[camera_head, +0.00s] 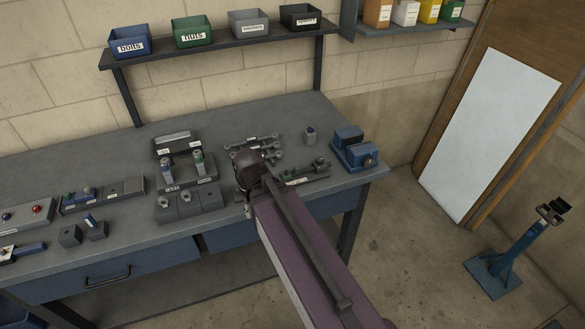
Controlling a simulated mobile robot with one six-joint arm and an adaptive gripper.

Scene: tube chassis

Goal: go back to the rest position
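My arm reaches up from the bottom of the view to a dark joint over the front edge of the workbench (120,235). My gripper cannot be made out; the arm's end hides it or it lies outside the view. Whether it holds anything is not visible.
The bench bears a tube rack (188,170), grey blocks (190,202), a wrench tray (262,147), a blue vise (352,150) and a button box (25,217). Labelled bins, including a blue bolts bin (130,42), stand on the shelf above. A blue stand (500,262) is on open floor at right.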

